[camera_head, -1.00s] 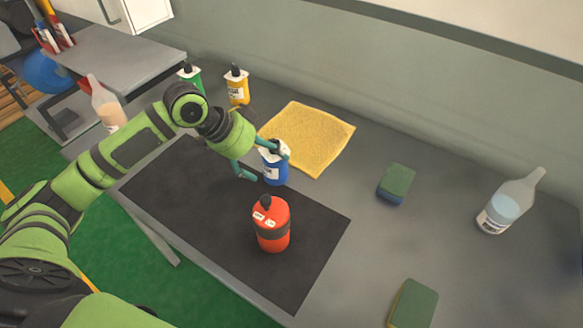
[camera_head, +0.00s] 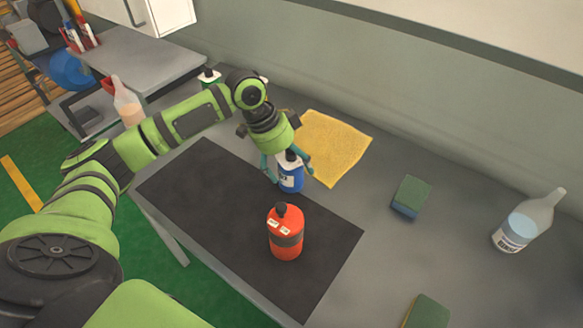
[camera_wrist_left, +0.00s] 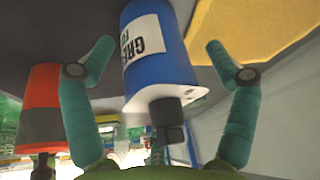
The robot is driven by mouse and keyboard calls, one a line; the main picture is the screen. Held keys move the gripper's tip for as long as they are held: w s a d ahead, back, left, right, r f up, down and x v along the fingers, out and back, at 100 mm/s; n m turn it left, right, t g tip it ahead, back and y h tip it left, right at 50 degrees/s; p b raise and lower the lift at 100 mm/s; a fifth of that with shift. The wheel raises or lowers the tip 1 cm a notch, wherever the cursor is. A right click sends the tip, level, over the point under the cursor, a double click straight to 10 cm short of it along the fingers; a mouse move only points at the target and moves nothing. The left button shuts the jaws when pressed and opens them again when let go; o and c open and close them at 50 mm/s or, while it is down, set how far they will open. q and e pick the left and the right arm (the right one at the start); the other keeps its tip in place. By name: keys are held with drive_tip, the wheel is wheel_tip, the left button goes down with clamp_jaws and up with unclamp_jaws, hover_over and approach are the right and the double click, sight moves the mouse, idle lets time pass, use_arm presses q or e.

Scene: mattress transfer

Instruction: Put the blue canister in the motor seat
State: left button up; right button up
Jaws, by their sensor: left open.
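The blue canister (camera_head: 290,178) stands upright at the back right edge of the black mat (camera_head: 200,200), with a white label and a black cap. My left gripper (camera_head: 288,172) is open around its upper part, one finger on each side. In the left wrist view the blue canister (camera_wrist_left: 160,50) lies between the two spread teal fingers (camera_wrist_left: 158,70), with gaps on both sides. A red canister (camera_head: 286,235) stands on the mat in front; it also shows in the left wrist view (camera_wrist_left: 40,100). I see no motor seat that I can make out. My right gripper is not in view.
A yellow cloth (camera_head: 335,148) lies behind the blue canister. A wall bounds the table's back.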

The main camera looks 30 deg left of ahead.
use_arm(q)
drive_tip(key=c, duration=1.5)
drive_tip(key=shift+c, duration=0.2)
